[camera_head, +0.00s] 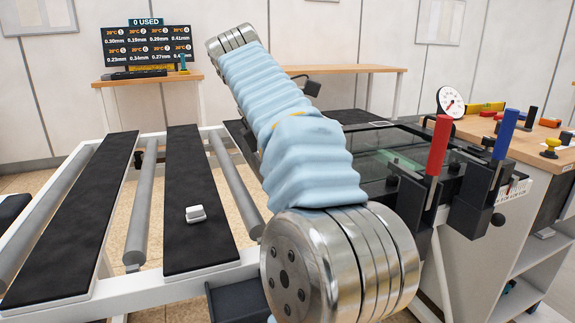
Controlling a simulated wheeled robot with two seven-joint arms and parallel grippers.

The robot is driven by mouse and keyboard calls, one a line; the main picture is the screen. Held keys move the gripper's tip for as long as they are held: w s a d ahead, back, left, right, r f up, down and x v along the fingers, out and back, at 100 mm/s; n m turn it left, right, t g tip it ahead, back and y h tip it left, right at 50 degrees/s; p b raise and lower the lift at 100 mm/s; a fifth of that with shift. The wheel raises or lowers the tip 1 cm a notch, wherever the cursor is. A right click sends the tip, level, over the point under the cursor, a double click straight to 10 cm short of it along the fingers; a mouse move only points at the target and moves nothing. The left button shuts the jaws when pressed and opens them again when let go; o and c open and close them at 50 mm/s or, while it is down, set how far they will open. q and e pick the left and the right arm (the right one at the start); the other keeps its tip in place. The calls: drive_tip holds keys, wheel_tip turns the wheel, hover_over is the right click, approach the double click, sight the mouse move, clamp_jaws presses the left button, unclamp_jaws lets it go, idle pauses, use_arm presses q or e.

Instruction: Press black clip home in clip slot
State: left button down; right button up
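I cannot make out the black clip or the clip slot for certain. A dark framed pane (410,150) lies right of the middle, partly hidden behind my blue-sleeved arm. Two black clamps stand at its near right side, one with an upright red handle (438,146) and one with an upright blue handle (505,135). My arm crosses the middle of the view and covers the left part of the frame. Neither gripper's fingers show.
A white rack (150,296) with black padded strips (188,200) and grey rollers stands at left. A small white block (195,214) lies on one strip. A round dial gauge (450,102) stands beyond the clamps, near a wooden bench (535,146) with small tools. A screen (148,48) stands behind.

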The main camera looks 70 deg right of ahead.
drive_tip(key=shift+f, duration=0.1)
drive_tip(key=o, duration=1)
